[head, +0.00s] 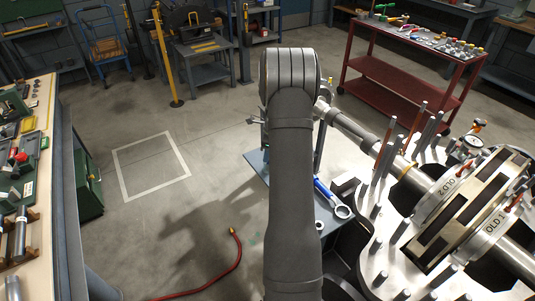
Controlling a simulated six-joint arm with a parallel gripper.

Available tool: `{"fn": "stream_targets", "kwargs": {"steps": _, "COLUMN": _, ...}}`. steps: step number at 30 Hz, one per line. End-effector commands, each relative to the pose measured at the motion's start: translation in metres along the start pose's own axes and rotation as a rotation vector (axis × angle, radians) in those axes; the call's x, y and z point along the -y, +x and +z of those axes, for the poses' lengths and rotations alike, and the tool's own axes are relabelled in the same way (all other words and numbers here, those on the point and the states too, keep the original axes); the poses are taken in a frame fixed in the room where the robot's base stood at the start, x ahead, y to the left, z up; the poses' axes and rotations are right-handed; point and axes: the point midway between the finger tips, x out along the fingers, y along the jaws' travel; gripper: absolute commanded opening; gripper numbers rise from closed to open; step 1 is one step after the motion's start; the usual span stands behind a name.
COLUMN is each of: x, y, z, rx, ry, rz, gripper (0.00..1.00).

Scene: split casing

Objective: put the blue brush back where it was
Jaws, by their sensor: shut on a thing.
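My arm rises through the middle of the head view and hides what lies behind it. My gripper is not visible, so what it holds cannot be seen. No blue brush can be made out clearly. A blue handle-like piece (322,188) lies just right of my arm, close to a silver ring-ended tool (342,211); whether they are one tool is unclear. The open casing (400,255) stands at the right, with upright studs around its rim. A shaft runs through it, with round parts marked OLD 2 (447,187) and OLD 1 (494,222).
A blue-grey surface (257,166) shows partly behind my arm. A red cart (385,75) with small tools stands at the back right. A workbench (50,215) runs along the left edge. A red hose (238,258) lies on the floor, near an empty marked square (150,165).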

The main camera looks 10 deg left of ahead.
Motion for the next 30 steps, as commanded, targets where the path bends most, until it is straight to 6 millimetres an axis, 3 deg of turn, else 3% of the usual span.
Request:
{"fn": "stream_targets", "kwargs": {"steps": 7, "x": 0.000, "y": 0.003, "z": -0.001, "rx": 0.000, "ry": 0.000, "rz": 0.001, "gripper": 0.00}}
{"fn": "stream_targets", "kwargs": {"steps": 8, "x": 0.000, "y": 0.002, "z": -0.001, "rx": 0.000, "ry": 0.000, "rz": 0.000, "gripper": 0.21}}
{"fn": "stream_targets", "kwargs": {"steps": 11, "x": 0.000, "y": 0.002, "z": 0.000, "rx": 0.000, "ry": 0.000, "rz": 0.000, "gripper": 0.39}}
{"fn": "stream_targets", "kwargs": {"steps": 22, "x": 0.000, "y": -0.004, "z": 0.000, "rx": 0.000, "ry": 0.000, "rz": -0.002, "gripper": 0.39}}
{"fn": "stream_targets", "kwargs": {"steps": 30, "x": 0.001, "y": -0.055, "z": 0.000, "rx": 0.001, "ry": 0.000, "rz": -0.004, "gripper": 0.39}}
